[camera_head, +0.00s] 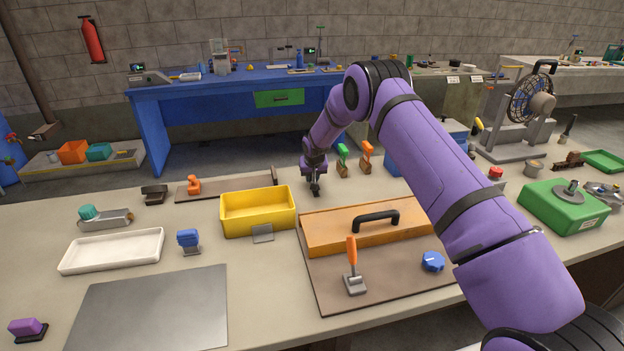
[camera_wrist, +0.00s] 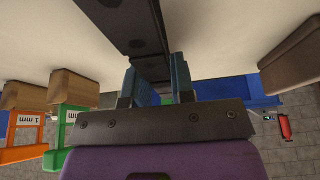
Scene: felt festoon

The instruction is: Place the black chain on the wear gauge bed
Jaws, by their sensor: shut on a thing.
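My gripper (camera_head: 315,186) is low over the bench, just right of the yellow bin, pointing down. In the wrist view its two blue fingers (camera_wrist: 154,72) are shut on a dark, flat, jointed strip, which looks like the black chain (camera_wrist: 125,22). The strip runs from between the fingers to the top edge of that view; its far end is out of frame. I cannot tell if it touches the bench. No part is clearly marked as the wear gauge bed; a long brown board (camera_head: 228,188) with an orange clamp (camera_head: 193,185) at its left lies left of my gripper.
A yellow bin (camera_head: 257,211) stands between the board and an orange-lidded panel (camera_head: 330,231) with a black handle. Green (camera_head: 342,152) and orange (camera_head: 367,152) upright pieces stand right of my gripper. A white tray (camera_head: 112,251) and a bare grey plate (camera_head: 150,310) lie front left.

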